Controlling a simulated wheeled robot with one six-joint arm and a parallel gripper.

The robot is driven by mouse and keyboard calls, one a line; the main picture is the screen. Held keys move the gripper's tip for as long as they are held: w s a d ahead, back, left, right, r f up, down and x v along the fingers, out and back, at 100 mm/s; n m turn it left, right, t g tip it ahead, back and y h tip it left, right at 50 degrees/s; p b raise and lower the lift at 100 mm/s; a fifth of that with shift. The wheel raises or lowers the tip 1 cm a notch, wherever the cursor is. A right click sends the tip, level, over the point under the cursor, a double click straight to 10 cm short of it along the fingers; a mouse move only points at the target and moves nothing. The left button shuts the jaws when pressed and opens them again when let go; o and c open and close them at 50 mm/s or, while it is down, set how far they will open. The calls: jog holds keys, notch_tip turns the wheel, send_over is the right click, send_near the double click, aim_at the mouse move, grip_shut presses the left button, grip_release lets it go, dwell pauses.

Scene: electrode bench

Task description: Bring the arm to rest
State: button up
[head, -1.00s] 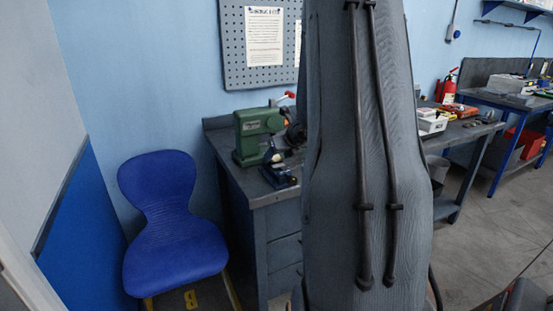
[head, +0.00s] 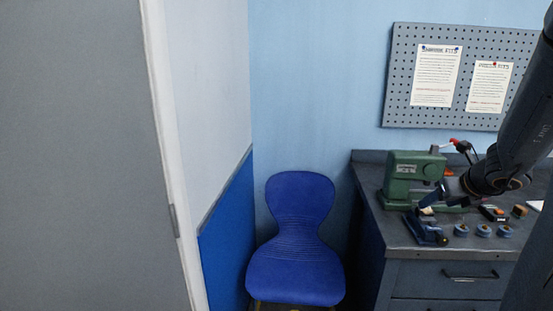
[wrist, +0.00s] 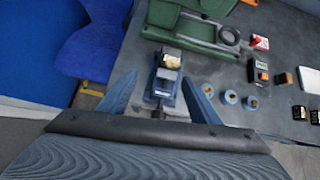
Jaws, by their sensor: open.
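My gripper (head: 438,196) hangs over the left part of the workbench (head: 400,240), in front of the green machine (head: 408,178). In the wrist view my gripper (wrist: 157,88) has its two fingers apart with nothing held between them. A small blue vise-like tool (wrist: 166,78) shows below, between and beyond the fingertips. It also stands near the bench's front left edge in the head view (head: 428,232). My arm comes in from the right side of the head view and covers part of the bench.
Several small blue round pieces (head: 483,231) lie on the bench right of the vise-like tool. A blue chair (head: 298,240) stands left of the bench. A pegboard (head: 395,95) with two papers hangs behind. A grey panel (head: 80,150) fills the far left.

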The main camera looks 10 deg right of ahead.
jog(key=s+a+f+n+g+y, duration=0.2)
jog(key=s+a+f+n, duration=0.1)
jog(key=a+n, duration=0.8)
jog(key=s+a+f+n+g+y, duration=0.2)
jog(key=a+n, duration=0.6)
jog(key=a, duration=0.6)
jog(key=s+a+f+n+g+h, duration=0.1)
jog(key=s+a+n, duration=0.3)
jog(key=n, duration=0.5)
jog(key=s+a+f+n+g+h, duration=0.1)
jog(key=s+a+f+n+g, duration=0.1)
jog(key=s+a+n, duration=0.3)
jog(key=shift+s+f+n+g, duration=0.35)
jog(key=shift+s+n, duration=1.15)
jog(key=shift+n, duration=0.8)
